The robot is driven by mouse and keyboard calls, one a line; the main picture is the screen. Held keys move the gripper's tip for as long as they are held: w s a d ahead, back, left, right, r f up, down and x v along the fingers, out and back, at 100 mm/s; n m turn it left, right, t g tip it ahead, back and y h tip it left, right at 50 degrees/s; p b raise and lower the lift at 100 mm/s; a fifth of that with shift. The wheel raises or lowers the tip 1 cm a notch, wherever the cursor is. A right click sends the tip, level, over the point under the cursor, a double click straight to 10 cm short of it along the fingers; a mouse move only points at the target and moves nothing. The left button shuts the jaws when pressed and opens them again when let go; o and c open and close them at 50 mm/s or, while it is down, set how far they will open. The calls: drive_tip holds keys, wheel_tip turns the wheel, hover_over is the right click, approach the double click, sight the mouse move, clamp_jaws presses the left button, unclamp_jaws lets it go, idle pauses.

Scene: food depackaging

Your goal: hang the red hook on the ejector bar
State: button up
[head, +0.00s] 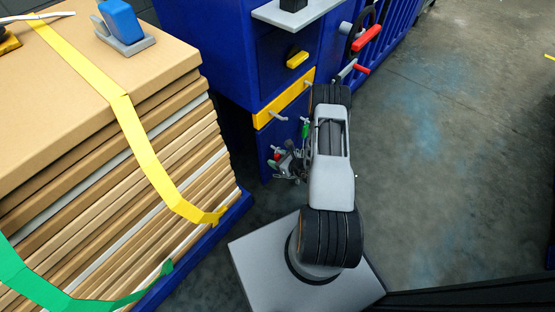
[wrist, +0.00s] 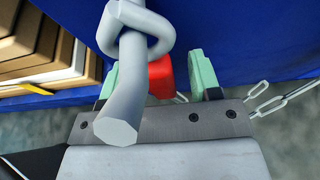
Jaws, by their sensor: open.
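In the wrist view my gripper (wrist: 157,72) is open, with its two pale green fingers apart. A red piece (wrist: 160,78), which I take for the red hook, shows between the fingers, with clear space to the right finger. A grey ring (wrist: 168,35) in front of it loops around a thick grey bar (wrist: 125,85), likely the ejector bar. The bar hides the left finger in part and some of the red piece. In the head view my gripper (head: 289,163) is low beside the blue cabinet, small and cluttered; a red spot (head: 276,154) shows near it.
The blue cabinet (head: 225,45) carries a yellow strip (head: 270,115) with grey pegs. Loose chain links (wrist: 268,98) hang right of my gripper. A strapped stack of cardboard (head: 140,150) stands close on the left. The floor (head: 440,150) on the right is clear.

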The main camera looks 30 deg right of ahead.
drive_tip(key=shift+c, duration=0.2)
clamp_jaws()
idle(0.4)
drive_tip(key=shift+r, duration=0.2)
drive_tip(key=shift+s+d, duration=0.15)
drive_tip(key=shift+s, duration=0.05)
drive_tip(key=shift+s+d, duration=0.3)
drive_tip(key=shift+s, duration=0.5)
drive_tip(key=shift+s+d+r, duration=0.1)
idle(0.4)
drive_tip(key=shift+p+v, duration=0.75)
drive_tip(key=shift+v, duration=0.35)
